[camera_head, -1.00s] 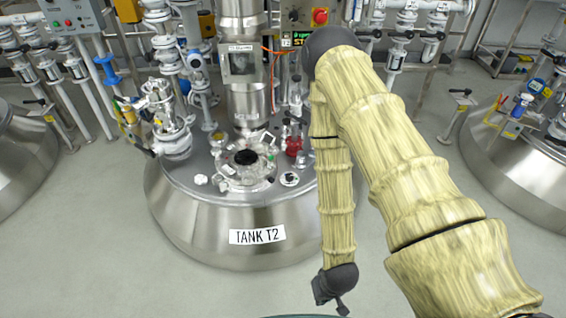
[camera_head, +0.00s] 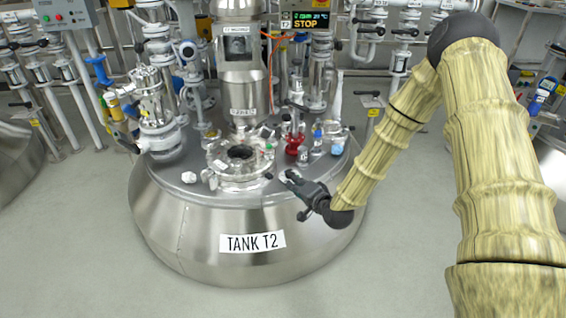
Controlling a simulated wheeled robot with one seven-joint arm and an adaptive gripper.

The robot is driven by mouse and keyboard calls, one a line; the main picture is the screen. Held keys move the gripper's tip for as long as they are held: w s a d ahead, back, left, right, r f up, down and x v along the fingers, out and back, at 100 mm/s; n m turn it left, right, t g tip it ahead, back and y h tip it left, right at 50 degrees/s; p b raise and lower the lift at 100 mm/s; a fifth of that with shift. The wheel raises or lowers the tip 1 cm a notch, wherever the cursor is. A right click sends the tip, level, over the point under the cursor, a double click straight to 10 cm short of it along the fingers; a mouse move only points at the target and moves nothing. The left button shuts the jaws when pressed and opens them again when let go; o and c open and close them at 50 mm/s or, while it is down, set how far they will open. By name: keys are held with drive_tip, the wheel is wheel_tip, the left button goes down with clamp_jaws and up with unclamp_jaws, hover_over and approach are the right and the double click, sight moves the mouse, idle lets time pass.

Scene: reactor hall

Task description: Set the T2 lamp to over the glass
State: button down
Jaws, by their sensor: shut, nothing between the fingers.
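The steel tank T2 (camera_head: 185,232) stands in the middle, with its name label on the front. My gripper (camera_head: 299,192) is over the front right edge of its lid, shut and empty, pointing up-left. A small round pale fitting (camera_head: 288,176) on the lid, possibly the glass, lies at the gripper's tip and is partly hidden by it. I cannot tell whether they touch. No lamp can be told for sure; small fittings with a blue cap (camera_head: 317,134) and a pale blue top (camera_head: 337,149) stand on the lid behind the gripper.
A thick steel column (camera_head: 240,75) rises at the back. A display (camera_head: 305,20) reads STOP. Pipes and valves (camera_head: 155,110) crowd the left. The floor in front is clear.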

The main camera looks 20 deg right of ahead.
sight(265, 150)
drive_tip(key=w+d+r+m+t+b, duration=0.3)
drive_tip(key=w+d+r+t+b, duration=0.1)
drive_tip(key=w+d+r+b, duration=0.1)
drive_tip(key=shift+w+d+r, duration=0.2)
drive_tip(key=shift+w+d, duration=0.1)
drive_tip(key=shift+w, duration=0.4)
drive_tip(key=w+a+b, duration=0.4)
drive_tip(key=w+a, duration=0.1)
drive_tip(key=w, duration=0.3)
idle(0.3)
